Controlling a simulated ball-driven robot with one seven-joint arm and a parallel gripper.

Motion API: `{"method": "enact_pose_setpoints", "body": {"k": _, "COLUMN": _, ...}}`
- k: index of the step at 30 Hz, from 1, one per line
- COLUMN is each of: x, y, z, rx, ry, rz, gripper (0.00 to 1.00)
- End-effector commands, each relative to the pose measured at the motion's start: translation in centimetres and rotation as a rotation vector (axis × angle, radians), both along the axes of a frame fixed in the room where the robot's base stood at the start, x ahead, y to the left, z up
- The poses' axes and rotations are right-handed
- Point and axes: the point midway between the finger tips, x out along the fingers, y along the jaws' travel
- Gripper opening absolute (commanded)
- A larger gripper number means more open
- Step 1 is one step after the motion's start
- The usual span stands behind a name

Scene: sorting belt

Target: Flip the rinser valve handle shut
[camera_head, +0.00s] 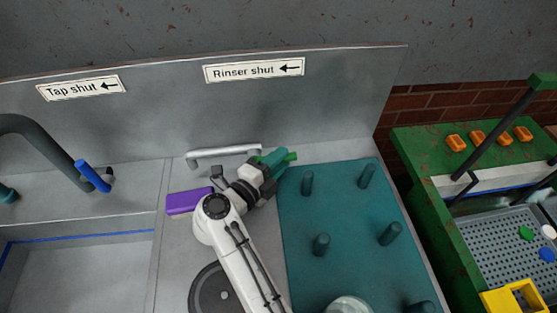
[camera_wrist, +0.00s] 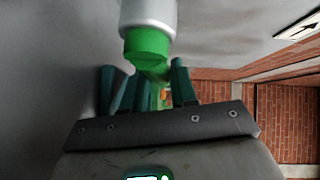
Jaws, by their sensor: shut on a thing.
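The rinser valve handle is green; a small part of it (camera_head: 291,156) shows beside my gripper (camera_head: 274,158) at the back of the counter. In the wrist view a green valve piece (camera_wrist: 148,45) sits on the end of a silver pipe (camera_wrist: 148,12). The green handle runs from it down between the teal fingers of my gripper (camera_wrist: 150,88), which is shut on it. The fingers hide much of the handle. The "Rinser shut" sign (camera_head: 254,70) on the metal back panel has an arrow pointing left.
A teal pegged mat (camera_head: 340,215) lies right of my gripper. A purple block (camera_head: 186,202) lies to the left, near a silver rail (camera_head: 225,152). A tap with a blue handle (camera_head: 93,176) stands by the sink (camera_head: 75,275). A green-framed machine (camera_head: 440,235) stands at far right.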

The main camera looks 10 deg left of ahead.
Motion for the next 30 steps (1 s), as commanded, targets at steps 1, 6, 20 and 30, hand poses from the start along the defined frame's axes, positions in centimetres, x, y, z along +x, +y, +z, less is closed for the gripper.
{"method": "enact_pose_setpoints", "body": {"k": 1, "x": -0.1, "y": 0.1, "z": 0.3, "rx": -0.045, "ry": -0.008, "rz": 0.000, "gripper": 0.00}}
{"method": "enact_pose_setpoints", "body": {"k": 6, "x": -0.1, "y": 0.3, "z": 1.0, "rx": -0.205, "ry": -0.054, "rz": 0.001, "gripper": 0.00}}
{"method": "enact_pose_setpoints", "body": {"k": 20, "x": -0.2, "y": 0.5, "z": 1.7, "rx": -0.312, "ry": -0.089, "rz": 0.001, "gripper": 0.00}}
{"method": "enact_pose_setpoints", "body": {"k": 30, "x": -0.2, "y": 0.5, "z": 1.8, "rx": -0.310, "ry": -0.089, "rz": 0.001, "gripper": 0.34}}
